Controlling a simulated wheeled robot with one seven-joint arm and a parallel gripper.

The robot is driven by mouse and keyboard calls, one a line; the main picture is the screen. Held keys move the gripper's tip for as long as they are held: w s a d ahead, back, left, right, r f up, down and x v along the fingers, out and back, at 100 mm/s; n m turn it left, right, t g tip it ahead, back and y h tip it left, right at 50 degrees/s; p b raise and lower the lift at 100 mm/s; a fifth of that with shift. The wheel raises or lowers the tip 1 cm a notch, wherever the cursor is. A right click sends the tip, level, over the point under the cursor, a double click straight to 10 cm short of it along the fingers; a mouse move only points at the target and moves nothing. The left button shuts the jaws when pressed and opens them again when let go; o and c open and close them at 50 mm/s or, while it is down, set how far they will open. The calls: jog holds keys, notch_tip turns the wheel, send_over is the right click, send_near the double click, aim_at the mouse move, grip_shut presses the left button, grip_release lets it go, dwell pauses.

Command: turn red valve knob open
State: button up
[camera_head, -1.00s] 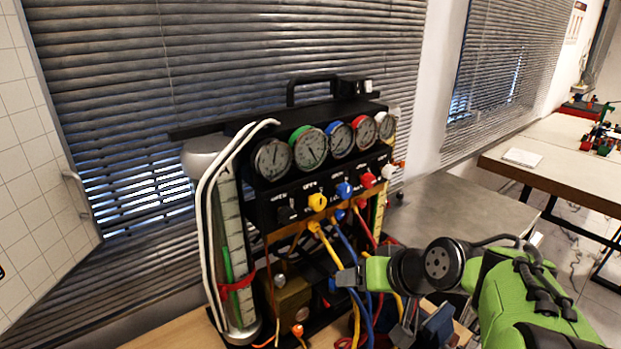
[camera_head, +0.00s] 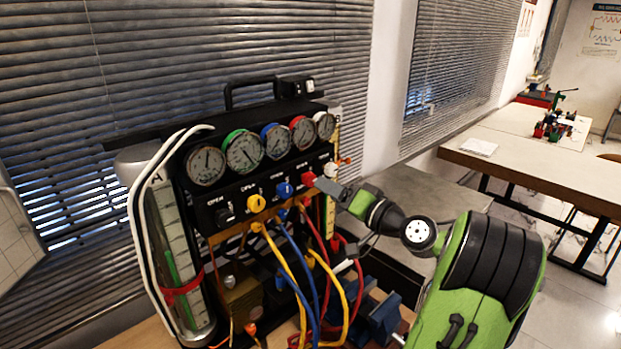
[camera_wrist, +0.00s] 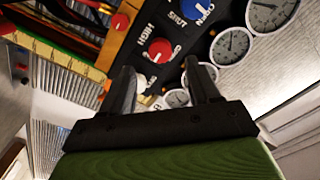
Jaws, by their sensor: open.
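The red valve knob (camera_head: 308,179) is on the black panel's right side, below the red-rimmed gauge. In the wrist view the red valve knob (camera_wrist: 160,50) shows just ahead of the gap between my fingertips. My gripper (camera_head: 324,185) has its fingertips at the knob in the head view, coming from the right. In the wrist view my gripper (camera_wrist: 160,68) has its fingers apart with nothing held between them. Whether a finger touches the knob I cannot tell. The knob's lettering is partly hidden.
The blue knob (camera_head: 284,190) and yellow knob (camera_head: 257,203) sit left of the red one, and a white knob (camera_head: 331,170) to its right. Blue, yellow and red hoses (camera_head: 335,290) hang below. A table (camera_head: 560,170) stands at the right.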

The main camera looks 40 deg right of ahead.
aim_at(312, 181)
jog(key=w+p, duration=0.1)
jog(key=w, duration=0.6)
jog(key=shift+a, duration=0.15)
jog(key=shift+c, duration=0.2)
jog(key=c, duration=1)
